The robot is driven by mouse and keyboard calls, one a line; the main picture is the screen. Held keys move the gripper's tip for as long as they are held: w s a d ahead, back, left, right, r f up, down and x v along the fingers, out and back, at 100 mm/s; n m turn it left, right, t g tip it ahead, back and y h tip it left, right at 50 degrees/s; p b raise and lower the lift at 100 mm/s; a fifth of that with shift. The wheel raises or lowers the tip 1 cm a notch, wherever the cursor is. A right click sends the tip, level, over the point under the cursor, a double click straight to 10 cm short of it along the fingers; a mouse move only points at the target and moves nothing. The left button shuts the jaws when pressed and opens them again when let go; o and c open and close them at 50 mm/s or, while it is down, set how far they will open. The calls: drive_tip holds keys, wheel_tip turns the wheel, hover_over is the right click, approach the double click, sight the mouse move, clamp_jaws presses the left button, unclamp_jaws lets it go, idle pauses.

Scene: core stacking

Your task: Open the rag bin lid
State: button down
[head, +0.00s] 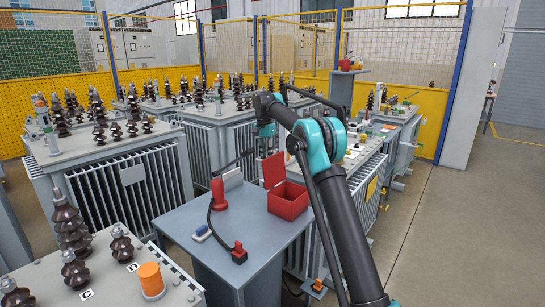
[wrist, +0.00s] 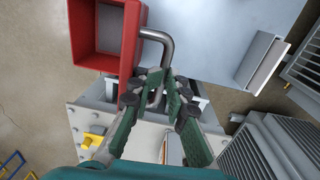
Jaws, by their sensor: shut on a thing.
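The rag bin (head: 288,203) is a small red open-topped box at the right of the grey bench top in the head view. Its red lid (head: 274,170) stands raised at the bin's back left, and the inside of the bin shows. My gripper (head: 266,148) is above and behind the lid, small and partly lost against the clutter. In the wrist view, a hollow red box shape (wrist: 106,50) fills the upper left. A bent grey metal handle (wrist: 166,42) runs from its side to between the green fingers of my gripper (wrist: 168,98), which are shut on it.
Finned transformers (head: 118,180) with brown insulators crowd around. Open floor (head: 450,225) lies at right.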

drive_tip(key=shift+w+a+f, duration=0.4)
drive_tip(key=shift+a+f, duration=0.2)
drive_tip(key=shift+a, duration=0.05)
drive_tip(key=c, duration=1.6)
unclamp_jaws()
drive_tip(key=shift+d, duration=0.1)
wheel_tip(320, 180, up, 8)
drive_tip(key=shift+a, duration=0.2)
drive_tip(key=shift+w+r, duration=0.1)
